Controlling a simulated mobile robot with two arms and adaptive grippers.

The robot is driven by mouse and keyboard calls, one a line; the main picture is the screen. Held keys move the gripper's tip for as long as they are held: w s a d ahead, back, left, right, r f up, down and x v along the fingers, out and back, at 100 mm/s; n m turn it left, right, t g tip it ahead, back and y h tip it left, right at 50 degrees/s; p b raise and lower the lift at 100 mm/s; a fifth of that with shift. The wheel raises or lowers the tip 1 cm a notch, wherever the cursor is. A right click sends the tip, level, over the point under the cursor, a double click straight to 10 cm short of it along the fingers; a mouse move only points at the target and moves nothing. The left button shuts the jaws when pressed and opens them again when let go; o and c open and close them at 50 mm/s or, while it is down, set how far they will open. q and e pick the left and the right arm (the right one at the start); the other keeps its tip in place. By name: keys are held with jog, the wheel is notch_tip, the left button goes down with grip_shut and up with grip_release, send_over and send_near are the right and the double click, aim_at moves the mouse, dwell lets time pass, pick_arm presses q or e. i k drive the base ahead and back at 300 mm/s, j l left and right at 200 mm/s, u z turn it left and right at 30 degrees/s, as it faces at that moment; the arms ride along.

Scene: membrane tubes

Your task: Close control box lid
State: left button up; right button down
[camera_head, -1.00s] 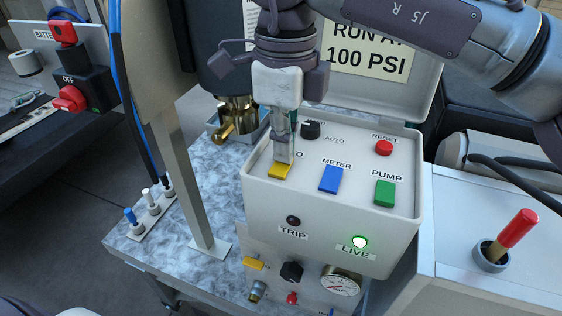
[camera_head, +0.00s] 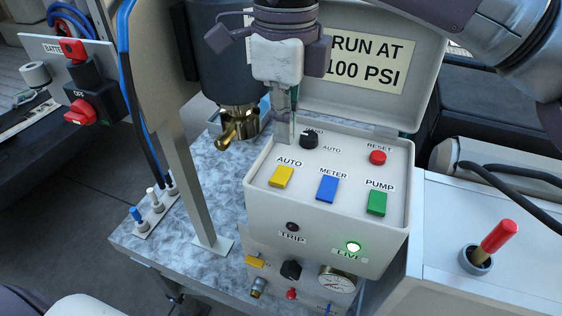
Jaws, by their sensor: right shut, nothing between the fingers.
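The control box (camera_head: 270,205) is light grey and stands on the marbled bench top. Its lid (camera_head: 418,75) is raised open at the back, with a sign reading "RUN AT 100 PSI" (camera_head: 366,62) on its inner face. The panel has a yellow AUTO switch (camera_head: 281,177), a blue METER switch (camera_head: 327,189), a green PUMP switch (camera_head: 376,203), a red RESET button (camera_head: 377,158) and a black knob (camera_head: 309,140). My right gripper (camera_head: 284,136) is shut and empty, pointing down over the panel's back left part, in front of the lid. My left gripper is not in view.
A metal post (camera_head: 190,180) stands left of the box. A dark cylinder with a brass valve (camera_head: 238,122) is behind it. A red-handled lever (camera_head: 499,236) rises from the white cabinet at right. A lit green LIVE lamp (camera_head: 353,247) is on the box front.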

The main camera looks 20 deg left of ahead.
aim_at(383, 71)
jog(key=k, duration=1.5)
